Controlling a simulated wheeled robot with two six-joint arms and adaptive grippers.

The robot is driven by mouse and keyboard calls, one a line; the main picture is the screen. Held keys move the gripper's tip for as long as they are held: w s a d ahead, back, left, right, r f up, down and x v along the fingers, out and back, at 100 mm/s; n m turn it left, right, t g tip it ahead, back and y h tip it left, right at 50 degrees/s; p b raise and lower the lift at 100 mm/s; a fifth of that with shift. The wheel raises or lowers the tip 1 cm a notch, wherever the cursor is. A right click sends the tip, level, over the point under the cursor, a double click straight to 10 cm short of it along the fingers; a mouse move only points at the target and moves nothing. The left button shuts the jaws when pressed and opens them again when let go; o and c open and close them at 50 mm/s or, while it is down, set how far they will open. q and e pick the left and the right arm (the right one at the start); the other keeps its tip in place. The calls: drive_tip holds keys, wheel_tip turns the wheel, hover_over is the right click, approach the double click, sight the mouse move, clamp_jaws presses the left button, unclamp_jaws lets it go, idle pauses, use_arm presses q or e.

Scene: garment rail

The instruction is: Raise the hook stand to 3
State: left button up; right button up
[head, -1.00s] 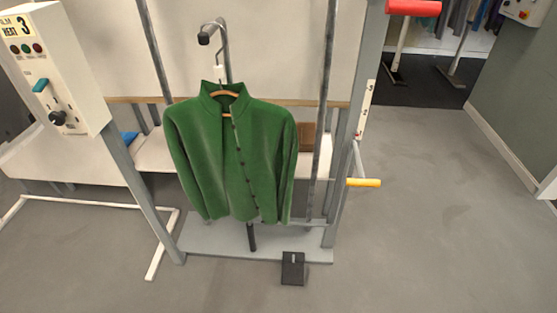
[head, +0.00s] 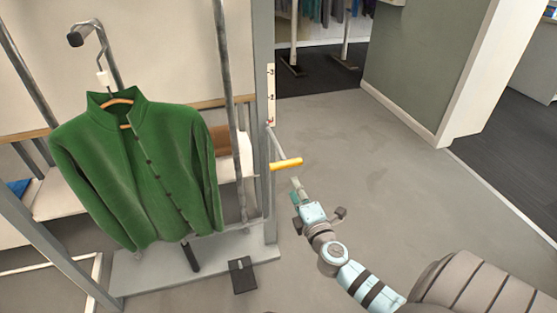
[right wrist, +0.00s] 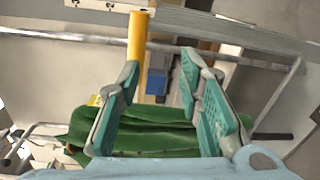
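The hook stand's hook (head: 82,33) holds a hanger with a green jacket (head: 135,175). On the frame's right post is a white scale strip (head: 271,95) with 3 at the top and 2 below it. A lever with a yellow handle (head: 287,163) sticks out to the right below the strip. My right gripper (head: 296,185) is just below the handle. In the right wrist view my right gripper (right wrist: 162,65) is open, with the yellow handle (right wrist: 137,50) ahead of its left finger; whether they touch is unclear. My left gripper is not in view.
A black pedal-like block (head: 242,274) is on the floor before the stand's grey base plate (head: 150,275). The grey floor right of the stand is clear. A green wall (head: 420,65) stands further back, and a clothes rail (head: 345,30) is behind.

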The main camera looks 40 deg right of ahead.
sight(280, 151)
drive_tip(key=shift+n+t, duration=0.3)
drive_tip(key=shift+t, duration=0.1)
drive_tip(key=x, duration=0.5)
drive_tip(key=r+b+x, duration=0.1)
drive_tip(key=x, duration=0.3)
drive_tip(key=r+x, duration=0.1)
drive_tip(key=x, duration=0.4)
drive_tip(key=shift+w+r+b, duration=0.2)
drive_tip(key=shift+w+b, duration=0.15)
drive_tip(key=shift+w, duration=0.05)
drive_tip(key=shift+c, duration=0.4)
clamp_jaws()
